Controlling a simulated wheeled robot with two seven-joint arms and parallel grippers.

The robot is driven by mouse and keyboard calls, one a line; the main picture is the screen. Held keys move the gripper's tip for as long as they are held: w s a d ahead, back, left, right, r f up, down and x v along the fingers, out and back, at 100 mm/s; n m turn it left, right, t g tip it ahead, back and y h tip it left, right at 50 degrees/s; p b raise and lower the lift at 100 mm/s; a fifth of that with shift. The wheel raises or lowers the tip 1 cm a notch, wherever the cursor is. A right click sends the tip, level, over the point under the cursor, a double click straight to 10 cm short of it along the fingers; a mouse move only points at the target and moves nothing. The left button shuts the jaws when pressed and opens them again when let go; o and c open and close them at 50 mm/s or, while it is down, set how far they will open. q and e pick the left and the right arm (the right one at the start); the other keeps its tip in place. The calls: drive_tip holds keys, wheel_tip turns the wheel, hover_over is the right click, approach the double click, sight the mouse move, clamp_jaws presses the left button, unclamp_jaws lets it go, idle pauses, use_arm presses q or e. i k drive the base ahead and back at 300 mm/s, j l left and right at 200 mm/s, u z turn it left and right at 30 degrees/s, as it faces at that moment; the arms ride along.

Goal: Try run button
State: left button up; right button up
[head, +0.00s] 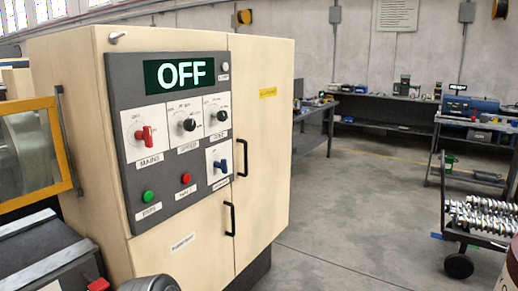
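The green run button (148,196) is on the dark grey control panel (118,95) of a beige cabinet (262,150), low on the left, above a small label. The red button (186,178) is to its right, over a label that seems to read HALT. The display (180,75) above reads OFF. A red switch handle (144,135) sits over the MAINS label. A black knob (189,125), another black knob (222,115) and a blue handle (221,166) are to the right. Neither gripper is in view.
A machine with a yellow-framed guard (62,145) stands left of the cabinet. Two black door handles (229,218) stick out at the front. A cart with metal parts (480,225) and workbenches (385,118) are at the right. The floor (350,215) between is clear.

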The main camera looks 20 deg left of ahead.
sight(147, 196)
drive_tip(key=u, duration=1.25)
